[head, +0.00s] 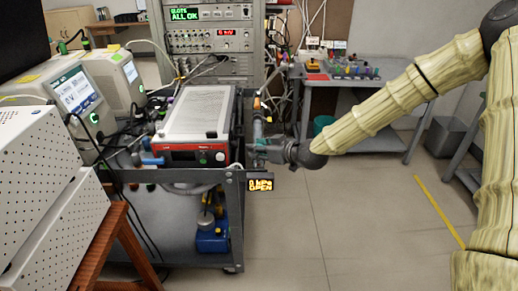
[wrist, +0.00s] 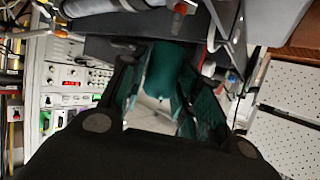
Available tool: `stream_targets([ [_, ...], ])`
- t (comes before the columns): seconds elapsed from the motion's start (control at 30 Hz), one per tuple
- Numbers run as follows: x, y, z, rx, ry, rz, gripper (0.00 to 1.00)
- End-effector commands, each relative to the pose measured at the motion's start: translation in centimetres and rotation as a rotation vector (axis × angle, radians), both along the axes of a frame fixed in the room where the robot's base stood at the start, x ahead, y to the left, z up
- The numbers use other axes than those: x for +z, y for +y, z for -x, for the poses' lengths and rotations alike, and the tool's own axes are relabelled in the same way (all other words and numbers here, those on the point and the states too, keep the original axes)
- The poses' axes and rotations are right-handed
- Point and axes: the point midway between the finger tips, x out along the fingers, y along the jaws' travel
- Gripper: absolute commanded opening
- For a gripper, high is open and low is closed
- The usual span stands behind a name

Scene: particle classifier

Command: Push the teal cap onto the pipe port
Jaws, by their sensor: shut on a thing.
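The teal cap (wrist: 160,70) shows in the wrist view as a dark teal cylinder between the two green-padded fingers. My gripper (wrist: 161,88) is shut on it. In the head view my gripper (head: 266,151) is beside the right side of the cart, near the vertical pipe (head: 257,120) at the cart's edge. The cap cannot be made out there. In the wrist view a grey surface lies just beyond the cap; I cannot tell whether they touch. I cannot clearly pick out the pipe port's opening.
A dark cart (head: 180,228) carries a red-fronted instrument (head: 193,155) and cables. An instrument rack (head: 208,40) and a grey bench (head: 375,84) stand behind. The floor to the right is open.

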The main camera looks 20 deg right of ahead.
Motion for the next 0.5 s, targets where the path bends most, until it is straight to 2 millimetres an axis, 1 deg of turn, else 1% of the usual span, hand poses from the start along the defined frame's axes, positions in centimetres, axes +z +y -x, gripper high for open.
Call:
stream_targets([
  [0.5, -1.02, 0.00, 0.00, 0.000, 0.000, 0.000, 0.12],
])
